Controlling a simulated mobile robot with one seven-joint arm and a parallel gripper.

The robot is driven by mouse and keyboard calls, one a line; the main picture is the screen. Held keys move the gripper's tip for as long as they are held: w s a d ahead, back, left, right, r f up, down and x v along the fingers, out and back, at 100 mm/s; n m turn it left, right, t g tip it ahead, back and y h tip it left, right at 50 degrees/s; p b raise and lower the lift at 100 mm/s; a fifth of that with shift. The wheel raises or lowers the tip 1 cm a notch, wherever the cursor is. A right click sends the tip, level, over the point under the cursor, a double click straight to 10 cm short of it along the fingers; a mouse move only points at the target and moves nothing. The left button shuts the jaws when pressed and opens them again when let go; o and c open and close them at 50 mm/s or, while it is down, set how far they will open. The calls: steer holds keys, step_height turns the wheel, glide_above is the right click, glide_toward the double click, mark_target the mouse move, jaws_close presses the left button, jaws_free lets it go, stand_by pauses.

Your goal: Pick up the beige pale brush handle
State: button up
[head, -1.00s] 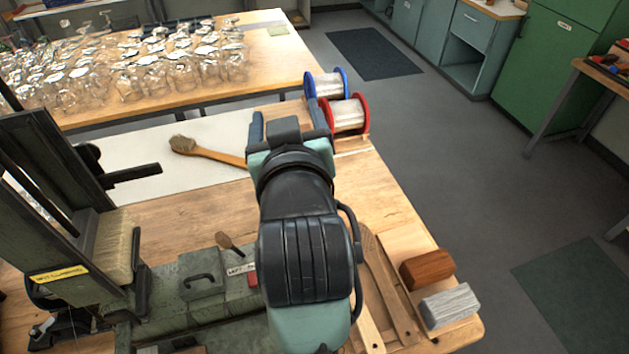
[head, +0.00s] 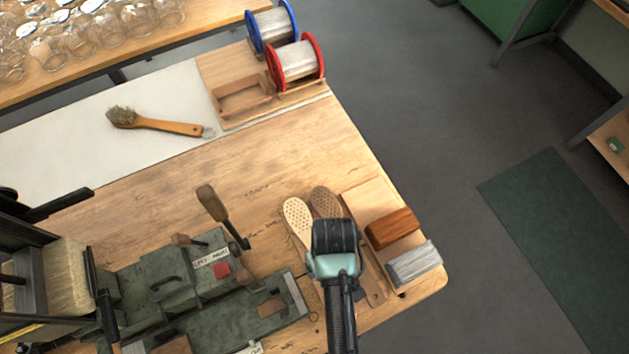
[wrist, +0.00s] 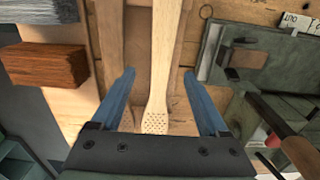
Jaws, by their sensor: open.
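The beige pale brush handle (head: 298,220) lies on the workbench, its perforated head toward the bench middle and its lower part hidden behind my arm. In the wrist view the handle (wrist: 163,62) runs lengthwise between the fingers of my gripper (wrist: 158,78), its holed end near the palm. My gripper is open, one blue finger on each side. I cannot tell how far above the handle the fingertips are. A darker brown brush handle (head: 325,202) lies close beside the beige one.
A reddish-brown block (head: 392,227) and a grey block (head: 414,262) sit at the bench's right edge. A green machine (head: 215,275) with a wooden-gripped lever (head: 213,204) stands left of the handles. A finished brush (head: 150,121) and wire spools (head: 295,62) are farther back.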

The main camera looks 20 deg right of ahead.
steer(key=shift+w+a+f+p, duration=0.15)
steer(key=shift+w+f, duration=0.1)
steer(key=shift+f, duration=1.15)
steer(key=shift+w+d+f+p, duration=0.1)
steer(key=shift+w+f+p, duration=0.1)
steer(key=shift+f, duration=1.2)
jaws_close()
